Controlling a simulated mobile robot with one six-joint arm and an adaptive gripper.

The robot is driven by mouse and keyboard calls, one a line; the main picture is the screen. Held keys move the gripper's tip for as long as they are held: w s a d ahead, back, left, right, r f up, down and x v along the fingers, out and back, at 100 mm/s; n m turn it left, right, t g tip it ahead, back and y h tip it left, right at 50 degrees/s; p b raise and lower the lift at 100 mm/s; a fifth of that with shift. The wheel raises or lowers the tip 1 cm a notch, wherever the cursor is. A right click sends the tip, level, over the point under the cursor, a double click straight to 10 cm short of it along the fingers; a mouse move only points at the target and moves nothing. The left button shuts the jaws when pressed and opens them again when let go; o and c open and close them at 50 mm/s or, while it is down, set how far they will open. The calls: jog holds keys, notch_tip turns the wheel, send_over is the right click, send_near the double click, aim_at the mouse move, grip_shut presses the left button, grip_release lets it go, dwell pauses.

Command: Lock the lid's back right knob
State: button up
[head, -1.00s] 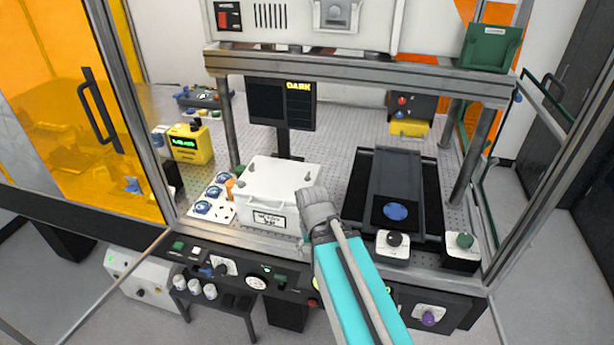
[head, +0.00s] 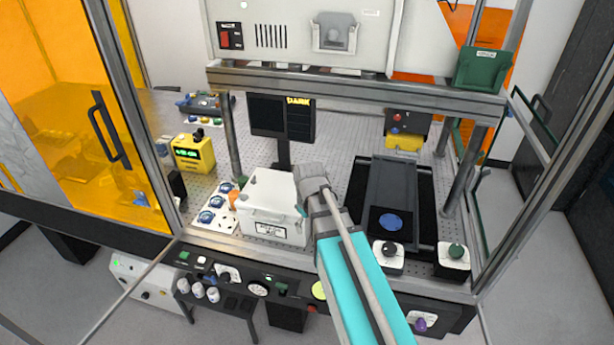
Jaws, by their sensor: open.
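The white box with its lid (head: 268,190) stands on the perforated bench, with a printed label on its front. Small grey knobs show on the lid's left side and at its front right. The lid's back right corner is hidden behind my gripper (head: 309,174), so I cannot see the back right knob. My gripper is over or beside the right edge of the lid. It is open, but its fingertips are small and mostly hidden, and I cannot tell whether they touch anything.
A dark monitor (head: 267,118) stands behind the box. A black stage with a blue disc (head: 390,223) lies to the right. Blue round parts on a white plate (head: 212,208) are close on the left. A metal beam (head: 350,88) crosses above.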

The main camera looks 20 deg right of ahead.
jog(key=w+d+r+n+p, duration=0.3)
jog(key=w+r+n+p, duration=0.5)
jog(key=w+r+p, duration=0.6)
jog(key=shift+w+d+r, duration=0.2)
jog(key=shift+w+r, duration=0.4)
jog(key=shift+r, duration=0.05)
jog(key=shift+f, duration=0.15)
notch_tip(320, 180, down, 14)
jog(key=b, duration=1.4)
jog(key=shift+r, duration=0.25)
jog(key=c, duration=1.1)
jog(key=shift+c, duration=0.2)
